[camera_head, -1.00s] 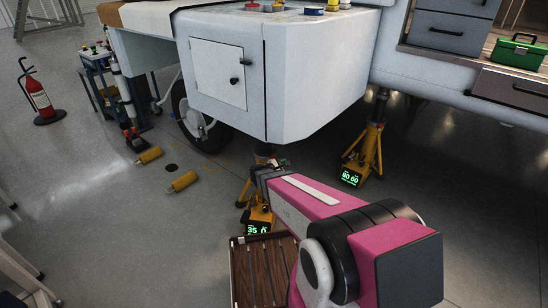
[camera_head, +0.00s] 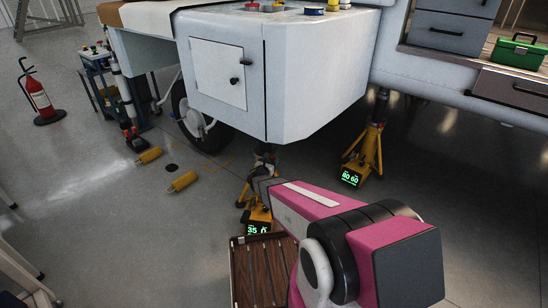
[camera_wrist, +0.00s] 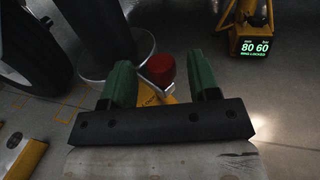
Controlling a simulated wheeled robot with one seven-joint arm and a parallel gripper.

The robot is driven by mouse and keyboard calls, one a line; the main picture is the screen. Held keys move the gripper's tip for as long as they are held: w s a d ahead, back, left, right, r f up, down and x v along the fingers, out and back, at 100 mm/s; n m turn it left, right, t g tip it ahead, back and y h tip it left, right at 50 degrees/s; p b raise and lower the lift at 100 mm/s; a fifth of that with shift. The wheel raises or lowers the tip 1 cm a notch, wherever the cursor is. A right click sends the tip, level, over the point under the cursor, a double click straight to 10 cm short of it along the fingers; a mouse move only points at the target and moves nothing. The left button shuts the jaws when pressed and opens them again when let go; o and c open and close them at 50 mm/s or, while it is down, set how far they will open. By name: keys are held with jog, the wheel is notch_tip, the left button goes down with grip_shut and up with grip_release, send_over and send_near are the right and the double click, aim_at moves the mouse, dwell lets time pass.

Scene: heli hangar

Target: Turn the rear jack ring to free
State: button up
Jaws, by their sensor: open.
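Two yellow tripod jacks stand under the white aircraft body. The nearer jack (camera_head: 245,196) has a green display (camera_head: 257,229) that seems to read 35 and 0. The farther jack (camera_head: 369,150) reads 80 60, and its display in the wrist view (camera_wrist: 255,50) adds what looks like "ring locked". My gripper (camera_wrist: 164,82) is at the nearer jack, its green fingers open and apart. A red knob (camera_wrist: 160,68) shows between and just beyond the fingertips; contact cannot be told. A pale round collar (camera_wrist: 145,48) surrounds a dark column beside it. My arm partly hides this jack in the head view.
A wheel (camera_head: 198,118) is left of the nearer jack. A slatted wooden crate (camera_head: 259,272) stands below my arm. A fire extinguisher (camera_head: 39,97) and tool cart (camera_head: 101,75) are farther left.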

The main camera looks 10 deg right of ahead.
jog(key=shift+x, duration=2.05)
grip_shut()
jog(key=shift+a, duration=0.15)
